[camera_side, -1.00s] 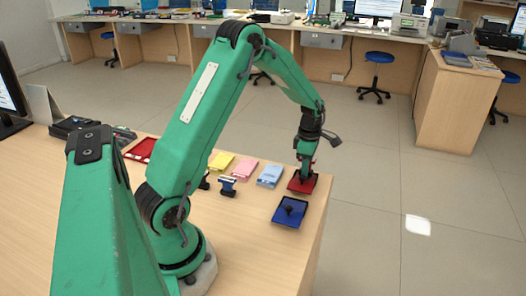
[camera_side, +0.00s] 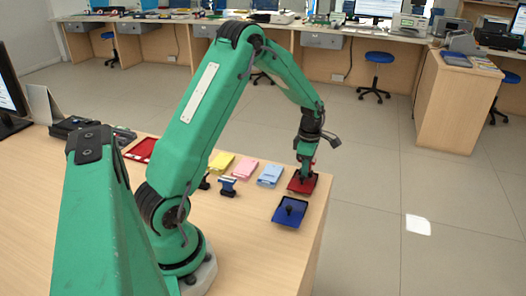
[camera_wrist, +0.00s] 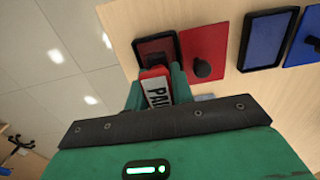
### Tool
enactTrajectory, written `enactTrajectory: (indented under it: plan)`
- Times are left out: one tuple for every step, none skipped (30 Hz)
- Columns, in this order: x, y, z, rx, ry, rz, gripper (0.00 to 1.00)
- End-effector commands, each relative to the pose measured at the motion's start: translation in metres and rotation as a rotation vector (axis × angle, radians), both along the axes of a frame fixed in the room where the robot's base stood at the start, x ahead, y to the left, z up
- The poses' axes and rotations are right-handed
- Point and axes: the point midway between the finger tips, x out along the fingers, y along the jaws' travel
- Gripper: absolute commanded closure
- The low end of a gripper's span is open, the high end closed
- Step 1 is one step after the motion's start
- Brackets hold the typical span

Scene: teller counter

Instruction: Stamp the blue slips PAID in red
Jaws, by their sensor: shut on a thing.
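My gripper (camera_wrist: 154,92) is shut on a red stamp (camera_wrist: 157,90) whose white label reads PAID, at least in part. In the wrist view the stamp is at the near edge of a dark red ink pad (camera_wrist: 157,47) in a black tray. I cannot tell whether it touches the pad. In the side view my gripper (camera_side: 305,172) is low over the red pad and lid area (camera_side: 296,186), hiding the stamp's lower end. The blue slips (camera_side: 270,174) lie on the counter just left of it.
A red lid (camera_wrist: 203,57) with a black knob lies beside the red pad. A blue ink pad (camera_wrist: 267,38) and its blue lid (camera_side: 289,214) are close by. Pink slips (camera_side: 245,168), yellow slips (camera_side: 221,162) and a blue stamp (camera_side: 227,186) stand further left. The counter's right edge is near.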

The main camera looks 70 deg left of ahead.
Motion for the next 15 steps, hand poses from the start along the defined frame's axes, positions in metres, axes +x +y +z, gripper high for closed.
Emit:
enactTrajectory:
  plan:
    - [-0.0001, -0.0001, -0.0006, 0.000, 0.000, 0.000, 0.91]
    - [-0.0001, -0.0001, -0.0008, 0.000, 0.000, 0.000, 0.91]
    - [-0.0001, -0.0001, -0.0012, 0.000, 0.000, 0.000, 0.91]
    - [-0.0001, -0.0001, -0.0014, 0.000, 0.000, 0.000, 0.91]
    - [-0.0001, -0.0001, -0.0017, 0.000, 0.000, 0.000, 0.91]
    - [-0.0001, -0.0001, -0.0021, 0.000, 0.000, 0.000, 0.91]
    - [-0.0001, -0.0001, -0.0023, 0.000, 0.000, 0.000, 0.91]
    - [-0.0001, -0.0001, -0.0026, 0.000, 0.000, 0.000, 0.91]
    - [-0.0001, -0.0001, -0.0029, -0.001, 0.001, 0.000, 0.91]
    - [-0.0001, -0.0001, -0.0032, -0.001, 0.001, 0.000, 0.91]
    - [-0.0001, -0.0001, -0.0035, -0.001, 0.001, 0.000, 0.91]
    - [-0.0001, -0.0001, -0.0038, -0.001, 0.001, 0.000, 0.91]
    - [-0.0001, -0.0001, -0.0041, -0.001, 0.001, 0.000, 0.91]
    - [-0.0001, -0.0001, -0.0044, -0.001, 0.001, 0.000, 0.91]
    - [-0.0001, -0.0001, -0.0047, -0.001, 0.001, 0.000, 0.91]
